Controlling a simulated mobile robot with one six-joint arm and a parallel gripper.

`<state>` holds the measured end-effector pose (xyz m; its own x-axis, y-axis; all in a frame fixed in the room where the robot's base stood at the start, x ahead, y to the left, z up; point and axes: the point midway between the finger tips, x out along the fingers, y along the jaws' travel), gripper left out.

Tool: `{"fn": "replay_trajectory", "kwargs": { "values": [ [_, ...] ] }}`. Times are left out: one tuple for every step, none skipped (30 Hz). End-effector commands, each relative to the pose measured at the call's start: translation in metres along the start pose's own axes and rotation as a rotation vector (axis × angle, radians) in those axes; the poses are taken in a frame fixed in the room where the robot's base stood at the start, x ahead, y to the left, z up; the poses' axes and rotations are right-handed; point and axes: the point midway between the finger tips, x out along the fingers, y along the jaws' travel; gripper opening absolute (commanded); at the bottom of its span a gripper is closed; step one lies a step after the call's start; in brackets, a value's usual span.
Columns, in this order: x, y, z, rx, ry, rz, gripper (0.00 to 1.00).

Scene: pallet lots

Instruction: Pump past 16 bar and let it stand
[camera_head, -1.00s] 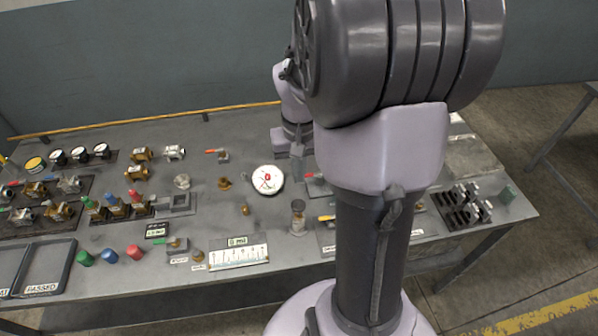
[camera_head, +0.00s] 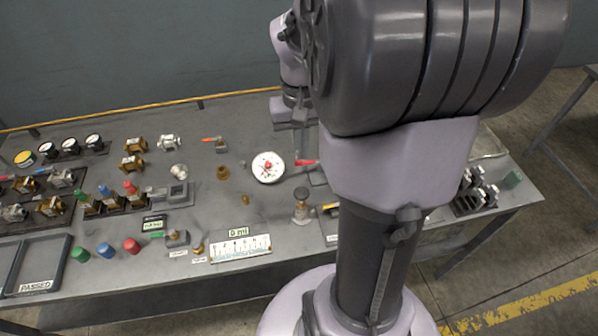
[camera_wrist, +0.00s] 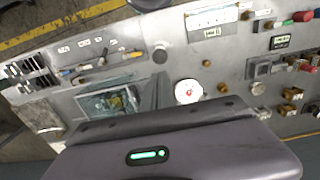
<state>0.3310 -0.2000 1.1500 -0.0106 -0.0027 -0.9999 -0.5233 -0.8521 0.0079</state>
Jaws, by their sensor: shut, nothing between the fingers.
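A round white gauge (camera_head: 268,167) with red markings lies on the grey bench; it also shows in the wrist view (camera_wrist: 188,91). Its reading is too small to tell. A red handle (camera_head: 306,162) sits just right of the gauge, partly hidden by my arm; I cannot tell whether it is the pump's. A small dark display (camera_head: 153,224) stands at the front left, its digits unclear. My gripper (camera_head: 300,140) is shut and empty, above the bench behind the gauge; its tips are hard to make out.
Brass fittings (camera_head: 134,146), capped valves (camera_head: 110,198) and small gauges (camera_head: 71,147) crowd the left side. A scale plate (camera_head: 240,247) and a dark-topped cylinder (camera_head: 301,207) stand in front. A black slotted rack (camera_head: 470,200) is at the right. My arm hides the bench's middle right.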

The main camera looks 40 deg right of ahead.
Motion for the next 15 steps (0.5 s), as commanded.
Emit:
{"fn": "replay_trajectory", "kwargs": {
  "values": [
    [0.011, 0.000, 0.001, 0.000, -0.003, 0.000, 0.00],
    [0.017, 0.000, 0.001, -0.001, -0.003, 0.000, 0.00],
    [0.025, 0.000, 0.001, -0.001, -0.003, 0.000, 0.00],
    [0.032, 0.000, 0.000, -0.002, -0.003, 0.001, 0.00],
    [0.040, 0.000, 0.001, -0.001, -0.004, 0.000, 0.00],
    [0.049, 0.000, 0.001, -0.001, -0.004, 0.000, 0.00],
    [0.055, 0.000, 0.001, 0.000, -0.003, 0.000, 0.00],
    [0.062, 0.000, 0.000, 0.000, -0.003, 0.000, 0.00],
    [0.071, 0.000, 0.001, -0.001, -0.003, 0.000, 0.00],
    [0.078, 0.000, 0.001, -0.001, -0.004, 0.000, 0.00],
    [0.084, 0.000, 0.001, -0.002, -0.003, 0.001, 0.00],
    [0.092, 0.000, 0.001, -0.001, -0.003, 0.000, 0.00],
    [0.098, 0.000, 0.000, 0.000, -0.002, 0.000, 0.00],
    [0.104, 0.000, 0.000, 0.000, -0.002, 0.000, 0.00],
    [0.111, 0.000, 0.001, 0.000, -0.003, 0.000, 0.00]
  ]
}}
